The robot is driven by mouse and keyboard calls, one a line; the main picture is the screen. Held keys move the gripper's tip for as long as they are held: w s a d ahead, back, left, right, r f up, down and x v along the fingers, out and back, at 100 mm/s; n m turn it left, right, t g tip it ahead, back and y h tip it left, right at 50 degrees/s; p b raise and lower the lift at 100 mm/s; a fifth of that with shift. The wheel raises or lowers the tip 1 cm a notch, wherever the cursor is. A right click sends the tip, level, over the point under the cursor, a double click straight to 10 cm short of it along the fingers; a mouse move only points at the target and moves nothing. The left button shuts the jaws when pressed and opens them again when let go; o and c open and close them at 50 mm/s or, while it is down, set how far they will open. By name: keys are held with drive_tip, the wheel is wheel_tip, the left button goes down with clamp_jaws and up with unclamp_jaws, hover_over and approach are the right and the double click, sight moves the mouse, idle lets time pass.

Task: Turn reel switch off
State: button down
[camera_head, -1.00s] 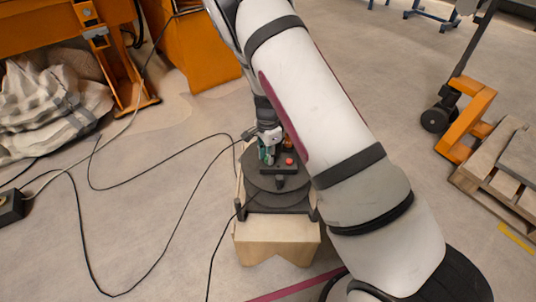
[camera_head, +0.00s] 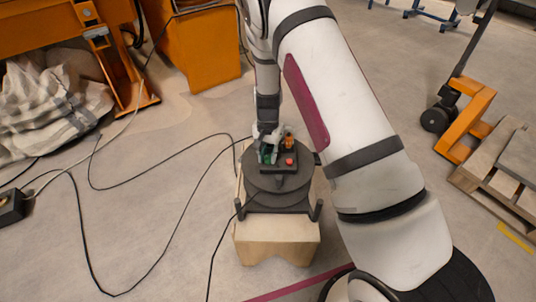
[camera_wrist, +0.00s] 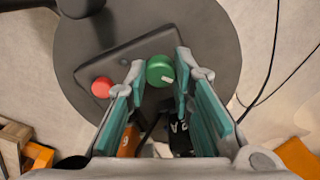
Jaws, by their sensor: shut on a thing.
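The reel switch is a green round knob (camera_wrist: 158,66) with a white mark, on a dark panel on top of the black cable reel (camera_wrist: 215,45). In the wrist view my gripper (camera_wrist: 160,70) has its teal-padded fingers on both sides of the knob, shut on it. The mark lies at a slant. A red button (camera_wrist: 101,87) sits on the same panel, left of the knob. In the head view my gripper (camera_head: 268,154) is over the panel of the reel (camera_head: 277,202), and the knob is mostly hidden by the fingers. The red button also shows there (camera_head: 290,162).
The reel stands on a wooden block (camera_head: 275,243). Orange and black plugs lie between my fingers in the wrist view, the orange one (camera_wrist: 130,140) at left. Black cables (camera_head: 150,272) run over the floor at left. A pallet (camera_head: 500,175) and an orange pallet jack (camera_head: 470,125) stand at right.

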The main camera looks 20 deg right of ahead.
sight(268, 157)
drive_tip(key=shift+n, duration=2.3)
drive_tip(key=c, duration=1.4)
unclamp_jaws()
drive_tip(key=shift+o, duration=0.2)
drive_tip(key=shift+r, duration=0.1)
wheel_tip(268, 157, up, 12)
